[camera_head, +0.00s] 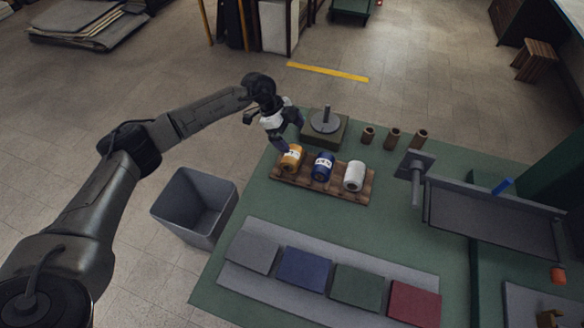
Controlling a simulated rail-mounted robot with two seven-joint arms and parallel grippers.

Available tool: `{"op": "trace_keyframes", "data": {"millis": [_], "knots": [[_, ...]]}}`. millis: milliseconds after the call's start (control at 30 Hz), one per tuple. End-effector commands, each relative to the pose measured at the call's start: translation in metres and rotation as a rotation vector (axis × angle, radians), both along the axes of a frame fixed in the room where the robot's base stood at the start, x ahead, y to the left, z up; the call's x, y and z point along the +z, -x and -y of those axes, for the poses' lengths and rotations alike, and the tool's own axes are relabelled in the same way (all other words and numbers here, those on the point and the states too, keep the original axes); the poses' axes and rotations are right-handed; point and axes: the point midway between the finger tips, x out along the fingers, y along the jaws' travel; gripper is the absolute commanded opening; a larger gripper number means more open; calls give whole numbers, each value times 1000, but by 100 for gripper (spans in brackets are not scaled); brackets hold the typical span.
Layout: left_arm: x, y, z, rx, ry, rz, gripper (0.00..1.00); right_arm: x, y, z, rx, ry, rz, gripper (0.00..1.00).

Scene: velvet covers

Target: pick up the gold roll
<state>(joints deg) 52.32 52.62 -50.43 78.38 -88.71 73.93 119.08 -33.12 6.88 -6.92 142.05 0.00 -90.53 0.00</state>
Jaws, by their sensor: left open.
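The gold roll (291,158) is an orange-gold roll with a white label. It sits at the left end of a wooden rack (308,188) on the green table. A blue roll (322,167) and a white roll (354,176) stand beside it on the same rack. My left gripper (283,144) is open, just above and slightly left of the gold roll. Its fingers point down toward the roll, and I cannot tell whether they touch it. My right gripper is not in view.
A spindle on a square base (326,122) stands close behind the rack. Several small brown cylinders (392,138) are to its right. A grey bin (197,205) is on the floor left of the table. Folded cloths (305,268) lie in front, and a grey tray (490,222) is at right.

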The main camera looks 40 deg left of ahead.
Motion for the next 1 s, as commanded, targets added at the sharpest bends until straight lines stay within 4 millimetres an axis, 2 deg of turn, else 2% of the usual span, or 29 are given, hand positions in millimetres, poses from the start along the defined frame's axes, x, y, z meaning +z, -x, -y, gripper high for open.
{"op": "trace_keyframes", "data": {"millis": [33, 100, 200, 600, 1000], "knots": [[-4, 0, -15, 29, -37, -30, 100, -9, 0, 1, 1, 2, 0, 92], [-6, 2, -29, 59, -75, -67, 100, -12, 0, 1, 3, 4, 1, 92], [-13, 4, -38, 86, -105, -98, 100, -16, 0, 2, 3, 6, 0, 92], [-70, -4, -18, 93, -113, -107, 100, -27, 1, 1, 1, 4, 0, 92], [-89, -7, -11, 91, -112, -106, 100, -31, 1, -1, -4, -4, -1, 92]]}}
